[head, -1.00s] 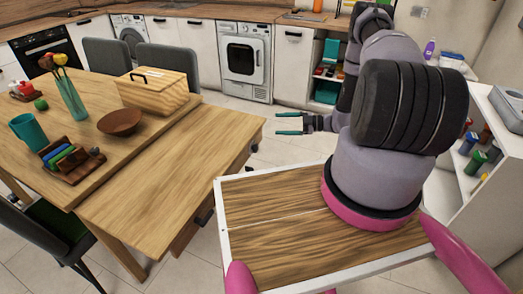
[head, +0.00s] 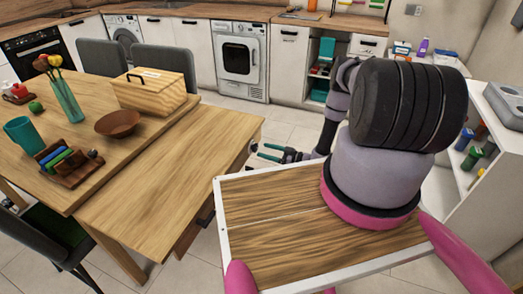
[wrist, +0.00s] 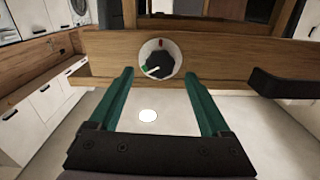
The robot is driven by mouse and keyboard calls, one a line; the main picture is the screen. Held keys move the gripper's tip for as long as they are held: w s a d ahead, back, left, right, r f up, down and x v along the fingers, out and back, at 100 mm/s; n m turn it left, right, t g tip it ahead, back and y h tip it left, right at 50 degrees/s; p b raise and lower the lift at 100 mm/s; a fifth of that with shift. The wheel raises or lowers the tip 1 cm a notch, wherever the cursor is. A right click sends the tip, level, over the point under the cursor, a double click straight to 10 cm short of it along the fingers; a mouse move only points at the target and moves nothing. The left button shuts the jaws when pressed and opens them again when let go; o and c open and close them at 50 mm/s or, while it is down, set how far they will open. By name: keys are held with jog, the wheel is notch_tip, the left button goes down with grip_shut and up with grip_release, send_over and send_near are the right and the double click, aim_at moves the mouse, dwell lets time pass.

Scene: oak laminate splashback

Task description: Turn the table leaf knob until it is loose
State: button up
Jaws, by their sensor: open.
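The table leaf knob (wrist: 160,66) is a dark round knob on a white disc, set in the wooden edge of the leaf. Its white pointer slants to the lower left, close to a green mark; a red mark sits at the top of the disc. The table leaf (head: 165,185) is level with the table in the head view. My gripper (head: 268,153) is beside the leaf's right edge there. In the wrist view my gripper (wrist: 158,76) is open, its green fingers on either side below the knob, with nothing between them; contact cannot be told.
A black handle (wrist: 285,82) sticks out right of the knob. A wooden box (head: 155,92), a bowl (head: 118,123) and a vase (head: 65,100) stand on the table. A white shelf unit (head: 452,155) is at the right. Floor is clear beyond the leaf.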

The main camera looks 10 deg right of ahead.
aim_at(254, 148)
jog(key=shift+x, duration=1.3)
grip_shut()
jog(key=shift+n, duration=0.3)
